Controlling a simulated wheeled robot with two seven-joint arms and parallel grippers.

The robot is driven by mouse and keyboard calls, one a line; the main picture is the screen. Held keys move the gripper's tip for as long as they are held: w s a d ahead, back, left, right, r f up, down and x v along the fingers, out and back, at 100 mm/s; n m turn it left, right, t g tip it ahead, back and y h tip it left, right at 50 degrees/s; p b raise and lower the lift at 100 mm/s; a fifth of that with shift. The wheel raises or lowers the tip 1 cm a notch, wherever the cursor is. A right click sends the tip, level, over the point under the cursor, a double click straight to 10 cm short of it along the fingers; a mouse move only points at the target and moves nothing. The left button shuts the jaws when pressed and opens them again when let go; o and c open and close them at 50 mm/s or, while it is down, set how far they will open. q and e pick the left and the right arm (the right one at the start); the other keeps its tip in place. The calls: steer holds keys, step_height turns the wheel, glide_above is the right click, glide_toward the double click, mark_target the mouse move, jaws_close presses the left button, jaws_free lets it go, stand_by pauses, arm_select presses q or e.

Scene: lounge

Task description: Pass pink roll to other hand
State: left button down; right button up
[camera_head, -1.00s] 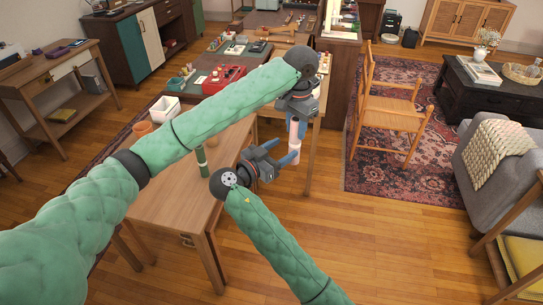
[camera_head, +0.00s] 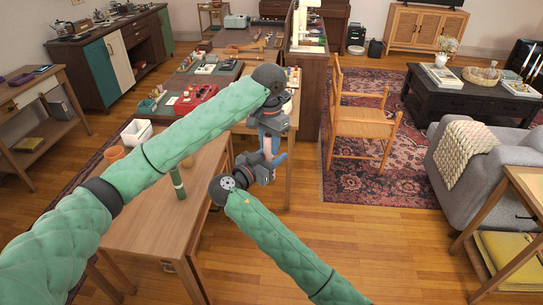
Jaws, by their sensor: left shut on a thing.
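The pink roll (camera_head: 268,147) is held upright in my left gripper (camera_head: 269,133), which is shut on it from above. Only a short middle part of the roll shows; the grippers hide the rest. My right gripper (camera_head: 272,160) is just below the left one, its blue fingers beside the roll's lower part and looking open. Whether its fingers touch the roll cannot be told.
A wooden chair (camera_head: 362,120) stands on the rug to the right.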

steer(key=c, duration=0.7)
arm_select(q)
steer(key=c, duration=0.9)
jaws_free()
steer(key=shift+c, duration=0.2)
